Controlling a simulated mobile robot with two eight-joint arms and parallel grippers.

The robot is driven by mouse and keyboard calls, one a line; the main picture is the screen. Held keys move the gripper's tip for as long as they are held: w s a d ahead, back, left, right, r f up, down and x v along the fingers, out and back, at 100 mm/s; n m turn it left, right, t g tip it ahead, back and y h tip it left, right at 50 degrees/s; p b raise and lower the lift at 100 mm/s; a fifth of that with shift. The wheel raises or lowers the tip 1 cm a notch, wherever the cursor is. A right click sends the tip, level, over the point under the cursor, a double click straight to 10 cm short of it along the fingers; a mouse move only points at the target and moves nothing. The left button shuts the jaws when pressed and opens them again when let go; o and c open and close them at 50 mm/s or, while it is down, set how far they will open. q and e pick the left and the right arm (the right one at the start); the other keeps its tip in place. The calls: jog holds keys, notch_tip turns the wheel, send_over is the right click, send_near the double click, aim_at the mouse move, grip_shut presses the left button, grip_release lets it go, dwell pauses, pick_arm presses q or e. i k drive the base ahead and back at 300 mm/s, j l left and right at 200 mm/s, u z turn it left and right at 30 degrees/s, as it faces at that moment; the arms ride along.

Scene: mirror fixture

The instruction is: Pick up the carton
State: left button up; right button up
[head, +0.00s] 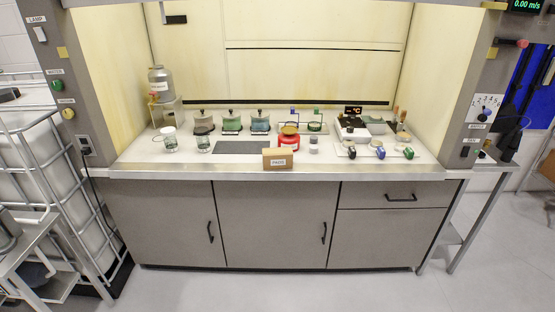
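A small brown carton (277,158) with a white label on its front stands near the front edge of the fume hood worktop, about the middle. A red jar (289,138) stands right behind it and shows above its right part. Neither of my grippers is in the head view.
A small grey-capped jar (313,145) stands to the right. The worktop's metal front edge (200,173) is clear.

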aim_at(279, 158)
jog(key=u, duration=0.55)
jog(key=i+l+u, duration=0.25)
jog(key=l+u, duration=0.55)
jog(key=l, duration=0.15)
jog(key=l+u, duration=0.15)
jog(key=l, duration=0.4)
jog(key=i+l+u, duration=0.15)
jog(key=l, duration=0.35)
jog(key=l+u, duration=0.1)
jog(key=l, duration=1)
jog(key=i+l, duration=0.2)
jog(key=i+j, duration=0.15)
